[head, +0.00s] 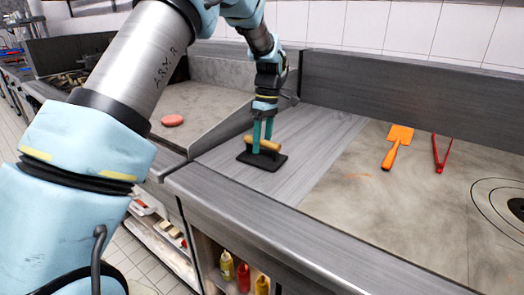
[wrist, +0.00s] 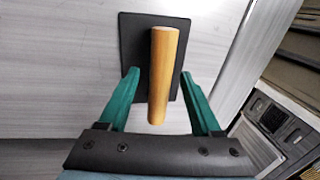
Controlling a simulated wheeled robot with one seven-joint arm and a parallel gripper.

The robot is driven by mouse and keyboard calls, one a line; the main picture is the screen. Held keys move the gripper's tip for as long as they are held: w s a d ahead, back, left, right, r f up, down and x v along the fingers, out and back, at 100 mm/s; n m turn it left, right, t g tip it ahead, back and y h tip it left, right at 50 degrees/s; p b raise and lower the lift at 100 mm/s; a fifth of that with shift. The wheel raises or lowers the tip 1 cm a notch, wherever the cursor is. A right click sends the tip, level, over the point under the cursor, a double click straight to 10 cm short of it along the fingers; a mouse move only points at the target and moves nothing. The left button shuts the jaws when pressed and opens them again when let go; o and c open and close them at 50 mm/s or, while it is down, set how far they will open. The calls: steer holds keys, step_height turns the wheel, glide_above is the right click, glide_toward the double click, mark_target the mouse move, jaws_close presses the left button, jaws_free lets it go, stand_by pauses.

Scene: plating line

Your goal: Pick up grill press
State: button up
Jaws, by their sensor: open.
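The grill press has a flat black plate and a wooden handle. In the head view the press (head: 264,160) lies flat on the grey metal counter. In the wrist view its black plate (wrist: 133,50) and its wooden handle (wrist: 164,70) are in full sight. My gripper (head: 263,137) is right above the press and points down. In the wrist view the two green fingers of my gripper (wrist: 163,75) are open, one on each side of the handle, with a gap on both sides. They do not seem to touch it.
An orange spatula (head: 397,147) and red tongs (head: 440,155) lie on the griddle surface at right. A pink patty (head: 172,120) lies on the left surface beyond a metal divider. A raised metal back wall (head: 400,95) runs behind the counter. Sauce bottles (head: 243,277) stand on a shelf below.

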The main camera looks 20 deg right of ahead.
steer(key=shift+f, duration=0.35)
steer(key=shift+c, duration=0.2)
jaws_close()
steer(key=shift+r, duration=0.15)
stand_by(0.8)
